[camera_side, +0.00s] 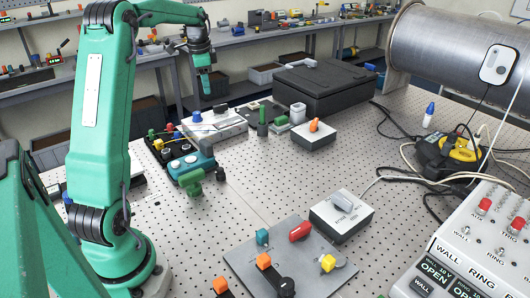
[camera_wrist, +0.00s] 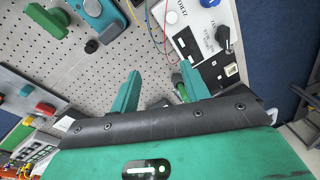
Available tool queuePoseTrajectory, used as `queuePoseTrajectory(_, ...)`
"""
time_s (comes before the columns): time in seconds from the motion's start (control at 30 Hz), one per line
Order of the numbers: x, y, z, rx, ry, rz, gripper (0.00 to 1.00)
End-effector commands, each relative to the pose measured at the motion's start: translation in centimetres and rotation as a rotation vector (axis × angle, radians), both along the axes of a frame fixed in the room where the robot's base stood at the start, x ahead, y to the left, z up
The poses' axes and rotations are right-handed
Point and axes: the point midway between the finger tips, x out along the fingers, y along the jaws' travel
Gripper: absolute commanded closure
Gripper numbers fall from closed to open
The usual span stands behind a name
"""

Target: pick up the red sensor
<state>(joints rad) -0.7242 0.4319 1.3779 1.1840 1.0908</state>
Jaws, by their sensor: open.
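The red sensor (camera_side: 300,231) is a small red block lying on the grey plate (camera_side: 252,272) at the front middle of the table. A red piece on a grey plate also shows at the left edge of the wrist view (camera_wrist: 45,108); it looks like the same one. My gripper (camera_side: 205,86) is high over the back of the table, well behind and left of the red sensor. In the wrist view its two green fingers (camera_wrist: 160,88) stand apart with nothing held between them.
Teal (camera_side: 262,237), orange (camera_side: 263,261) and yellow (camera_side: 327,263) pieces share the plate around the red sensor. A white box with a grey block (camera_side: 342,212) stands just behind it. A teal device (camera_side: 190,166) and a black case (camera_side: 325,86) stand further back.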

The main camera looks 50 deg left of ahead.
Motion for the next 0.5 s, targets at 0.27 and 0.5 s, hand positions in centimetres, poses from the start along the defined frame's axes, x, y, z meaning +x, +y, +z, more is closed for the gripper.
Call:
queuePoseTrajectory(0.27, -2.1, 8.6, -5.0, -0.031, 0.062, -0.058, 0.54)
queuePoseTrajectory(0.5, -5.3, 14.9, -9.7, -0.064, 0.099, -0.113, 0.54)
